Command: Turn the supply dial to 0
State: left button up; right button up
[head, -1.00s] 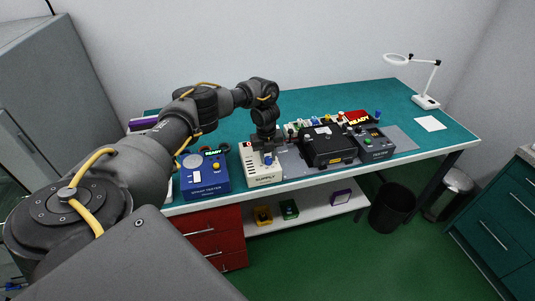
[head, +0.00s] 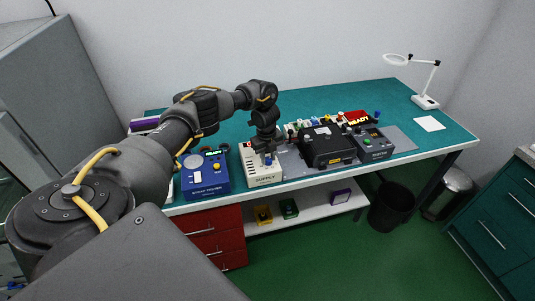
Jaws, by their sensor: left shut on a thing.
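The supply unit (head: 262,180) is a cream box labelled "SUPPLY" near the front edge of the bench, with a small red display at its upper left. Its dial (head: 268,160) is blue and sits on the top face. My left gripper (head: 268,154) points down over the unit and is shut on the dial. The gripper and wrist hide much of the dial, and its setting cannot be read. My right gripper is not in view.
A blue tester (head: 205,185) reading "READY" stands left of the supply. A black case (head: 328,148) and a dark tester (head: 374,149) stand to its right on a grey mat. A magnifier lamp (head: 427,100) is at the far right.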

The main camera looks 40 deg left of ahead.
aim_at(267, 159)
pick_arm(q)
jog(key=o, duration=0.7)
jog(key=shift+w+r, duration=0.15)
jog(key=shift+w, duration=0.1)
jog(key=shift+o, duration=1.4)
jog(key=shift+s, duration=0.1)
jog(key=shift+r, duration=0.3)
notch_tip(267, 159, up, 10)
jog(key=shift+s+a, duration=0.15)
jog(key=shift+s, duration=0.1)
jog(key=shift+f, duration=0.1)
